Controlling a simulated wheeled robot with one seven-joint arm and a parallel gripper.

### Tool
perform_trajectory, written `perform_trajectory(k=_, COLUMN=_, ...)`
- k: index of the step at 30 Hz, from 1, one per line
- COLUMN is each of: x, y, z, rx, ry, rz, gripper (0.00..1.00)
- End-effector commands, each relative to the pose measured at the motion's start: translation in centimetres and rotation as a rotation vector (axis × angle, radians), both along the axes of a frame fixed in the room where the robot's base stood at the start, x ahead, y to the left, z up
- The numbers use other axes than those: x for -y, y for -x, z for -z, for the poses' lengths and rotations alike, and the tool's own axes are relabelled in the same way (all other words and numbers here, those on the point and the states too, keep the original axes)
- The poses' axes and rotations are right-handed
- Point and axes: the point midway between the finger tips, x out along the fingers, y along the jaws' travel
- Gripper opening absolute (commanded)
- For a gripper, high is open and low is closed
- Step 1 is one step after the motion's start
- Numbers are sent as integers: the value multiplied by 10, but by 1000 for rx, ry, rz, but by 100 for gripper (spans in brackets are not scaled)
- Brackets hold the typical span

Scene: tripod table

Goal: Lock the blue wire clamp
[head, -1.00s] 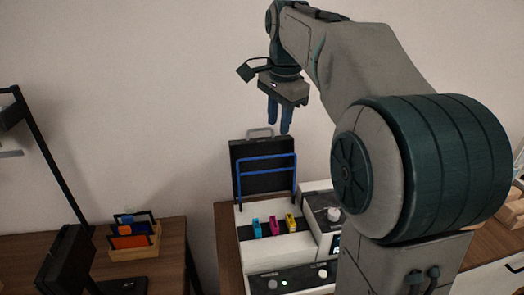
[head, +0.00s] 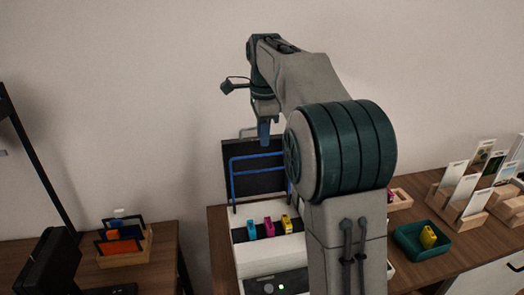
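The blue wire clamp (head: 232,178) is a bent wire frame standing raised at the back of a white machine (head: 243,263). It stands in front of an upright black panel (head: 234,155) with a grey handle. Cyan, magenta and yellow pieces (head: 269,228) sit in a row in a dark slot in front of the clamp. My gripper (head: 264,132), with blue fingers pointing down, hangs above the clamp's top bar. I see no contact. The fingers overlap from this side, so their opening cannot be told. My arm hides the machine's right part.
A green light (head: 281,287) glows on the machine's front. A wooden holder with cards (head: 125,259) stands on the left table. At right are a green tray (head: 405,242) with a yellow piece (head: 428,237) and wooden card racks (head: 462,212). Wall is behind.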

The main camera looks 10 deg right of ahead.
Motion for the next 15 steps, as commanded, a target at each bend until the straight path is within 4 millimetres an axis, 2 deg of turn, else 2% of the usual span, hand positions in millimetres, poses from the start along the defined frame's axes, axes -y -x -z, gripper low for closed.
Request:
perform_trajectory(k=1, x=0, y=-1, z=12, rx=-3, ry=0, rz=0, gripper=29)
perform_trajectory(k=6, x=0, y=-4, z=36, rx=-1, ry=0, rz=0, gripper=29)
perform_trajectory(k=15, x=0, y=-5, z=49, rx=1, ry=0, rz=-1, gripper=29)
